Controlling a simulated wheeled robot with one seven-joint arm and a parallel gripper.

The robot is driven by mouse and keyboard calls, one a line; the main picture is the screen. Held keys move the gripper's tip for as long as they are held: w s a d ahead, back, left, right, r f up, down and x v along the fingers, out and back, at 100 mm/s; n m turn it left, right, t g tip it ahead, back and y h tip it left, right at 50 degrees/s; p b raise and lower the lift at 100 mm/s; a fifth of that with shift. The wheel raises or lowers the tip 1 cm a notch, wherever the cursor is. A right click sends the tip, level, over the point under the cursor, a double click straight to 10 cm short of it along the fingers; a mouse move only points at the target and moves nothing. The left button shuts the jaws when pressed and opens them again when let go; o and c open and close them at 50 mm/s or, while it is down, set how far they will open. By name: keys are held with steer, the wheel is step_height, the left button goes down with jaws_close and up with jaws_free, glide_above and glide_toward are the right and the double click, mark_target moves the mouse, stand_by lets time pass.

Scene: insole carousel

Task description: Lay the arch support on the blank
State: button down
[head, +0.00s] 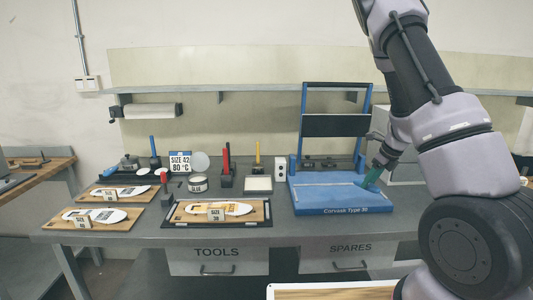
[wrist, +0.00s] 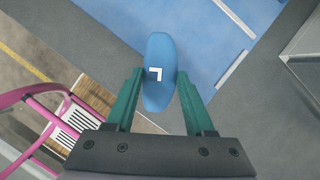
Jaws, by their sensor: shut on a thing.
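My gripper (head: 372,177) hangs over the right edge of the blue Carvask press base. In the wrist view, its green fingers (wrist: 158,95) are shut on a blue oval pad (wrist: 158,48) with a white L-shaped mark, which looks like the arch support. The pad sticks out beyond the fingertips. In the head view I cannot make the pad out. Pale insole-shaped pieces lie on several wooden boards: one on the middle board (head: 255,216) in a dark frame, others on the left boards (head: 130,218). I cannot tell for sure which is the blank.
The blue press (head: 340,203) has an upright frame and stands to the right of the boards. A pink tubular frame (wrist: 40,110) shows in the wrist view. The bench front is clear.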

steer(key=s+a+f+n+g+h, duration=0.1)
steer(key=a+n+g, duration=0.3)
steer(key=n, duration=1)
steer(key=s+a+f+n+g+h, duration=0.1)
steer(key=s+a+f+n+g, duration=0.1)
steer(key=n, duration=1.3)
steer(key=shift+s+a+f+g+h, duration=0.25)
steer(key=shift+a+f+g+h, duration=0.1)
steer(key=shift+a+g, duration=0.6)
